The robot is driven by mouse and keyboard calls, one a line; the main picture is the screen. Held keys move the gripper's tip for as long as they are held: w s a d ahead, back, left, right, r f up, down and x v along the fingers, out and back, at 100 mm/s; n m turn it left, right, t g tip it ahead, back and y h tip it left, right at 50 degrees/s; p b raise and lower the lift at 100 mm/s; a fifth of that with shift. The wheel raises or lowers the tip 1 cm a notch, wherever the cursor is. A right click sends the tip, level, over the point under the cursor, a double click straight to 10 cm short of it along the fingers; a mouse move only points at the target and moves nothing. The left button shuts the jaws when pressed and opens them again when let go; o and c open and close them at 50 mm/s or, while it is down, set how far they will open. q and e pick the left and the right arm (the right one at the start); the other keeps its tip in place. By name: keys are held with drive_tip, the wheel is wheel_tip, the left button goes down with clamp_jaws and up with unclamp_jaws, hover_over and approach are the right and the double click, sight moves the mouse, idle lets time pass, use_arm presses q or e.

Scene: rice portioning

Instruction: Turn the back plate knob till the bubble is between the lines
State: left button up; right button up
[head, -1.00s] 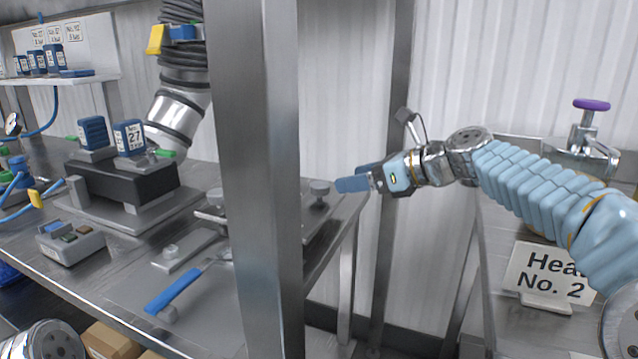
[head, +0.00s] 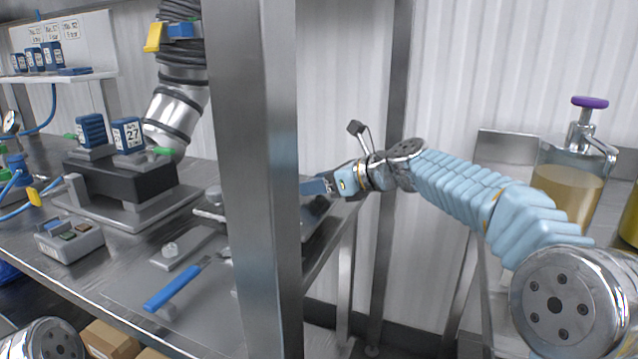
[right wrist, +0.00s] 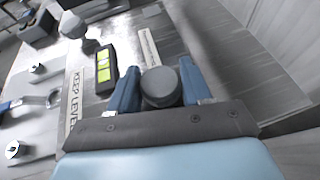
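A round grey knob (right wrist: 161,87) stands between the two blue fingers of my right gripper (right wrist: 158,80) in the right wrist view. The fingers flank it on both sides, apart; contact is too blurred to tell. Left of the gripper is a level vial (right wrist: 104,68), yellow-green in a black frame; its bubble is too small to make out. The plate beside it carries a "KEEP LEVEL" label (right wrist: 75,97). Another grey knob (right wrist: 72,25) is at the upper left. In the head view my right gripper (head: 312,187) reaches behind the steel post, which hides the knob. My left gripper is out of view.
The steel post (head: 252,180) stands in front of the bench. A blue-handled tool (head: 172,289) lies on the bench. A black device (head: 125,180) with blue number blocks and a small button box (head: 70,242) stand further left. A pump jar (head: 566,190) is at right.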

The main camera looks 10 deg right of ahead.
drive_tip(key=c, duration=0.5)
drive_tip(key=shift+m+t, duration=0.3)
drive_tip(key=m+t+h, duration=0.1)
drive_tip(key=m+h, duration=0.2)
drive_tip(key=m+t+h, duration=0.1)
drive_tip(key=h, duration=0.1)
drive_tip(key=shift+s+a+t, duration=0.1)
drive_tip(key=shift+a+t, duration=0.2)
drive_tip(key=shift+d+m+t+h, duration=0.2)
drive_tip(key=shift+m+t+h, duration=0.2)
drive_tip(key=shift+m+h, duration=1.65)
drive_tip(key=shift+h, duration=0.25)
drive_tip(key=o, duration=1)
drive_tip(key=shift+c, duration=0.2)
